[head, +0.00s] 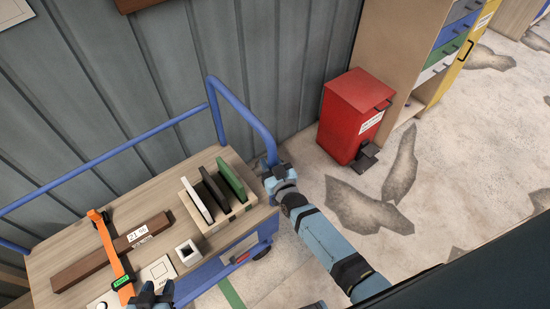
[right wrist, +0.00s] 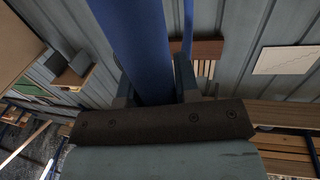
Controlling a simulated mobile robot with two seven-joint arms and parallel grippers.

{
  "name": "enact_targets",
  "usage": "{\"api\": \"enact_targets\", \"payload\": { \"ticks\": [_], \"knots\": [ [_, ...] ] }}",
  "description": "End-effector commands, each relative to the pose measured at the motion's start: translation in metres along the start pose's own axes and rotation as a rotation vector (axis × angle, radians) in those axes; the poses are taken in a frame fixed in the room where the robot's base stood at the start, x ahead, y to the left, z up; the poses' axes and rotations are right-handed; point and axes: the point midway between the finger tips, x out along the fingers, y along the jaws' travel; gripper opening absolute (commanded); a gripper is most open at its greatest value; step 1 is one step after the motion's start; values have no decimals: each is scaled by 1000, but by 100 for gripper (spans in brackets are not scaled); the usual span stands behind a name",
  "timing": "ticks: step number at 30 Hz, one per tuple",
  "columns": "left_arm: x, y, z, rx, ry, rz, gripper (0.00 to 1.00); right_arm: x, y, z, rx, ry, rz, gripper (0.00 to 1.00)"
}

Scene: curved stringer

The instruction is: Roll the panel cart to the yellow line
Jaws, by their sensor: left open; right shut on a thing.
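The panel cart (head: 75,245) has a wooden top and a blue tube frame, and stands along the grey wall at the left. My right gripper (head: 276,168) is shut on the upright of the cart's blue handle (head: 256,124) at its right end. In the right wrist view, the blue tube (right wrist: 138,50) runs between the fingers. My left gripper (head: 150,290) is open at the bottom edge, over the near side of the cart; it is partly cut off. No yellow line shows in either view.
On the cart are a brown bar (head: 85,264), an orange clamp (head: 108,245), a small white square tube (head: 188,252) and a holder with upright panels (head: 231,180). A red bin (head: 350,105) and a cabinet (head: 400,50) stand to the right. The stained floor (head: 460,170) is open.

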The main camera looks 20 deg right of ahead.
Motion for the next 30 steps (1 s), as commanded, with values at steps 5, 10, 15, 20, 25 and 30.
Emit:
{"api": "enact_targets", "payload": {
  "ticks": [5,10,15,20,25,30],
  "knots": [
    [0,0,0,-1,0,0,43,-2,-6,1,1,-2,-3,0],
    [0,0,0,-1,0,0,43,-2,-7,2,1,-3,-5,0],
    [0,1,0,-2,1,1,43,-2,-7,2,2,-4,-5,43],
    [-1,2,-1,-2,1,3,43,-2,-6,1,1,-2,-4,55],
    [-1,2,-1,-2,0,3,43,-1,-5,1,1,-1,-3,55],
    [-1,2,-1,-2,0,3,43,-1,-4,0,0,-1,-3,55]
  ]
}}
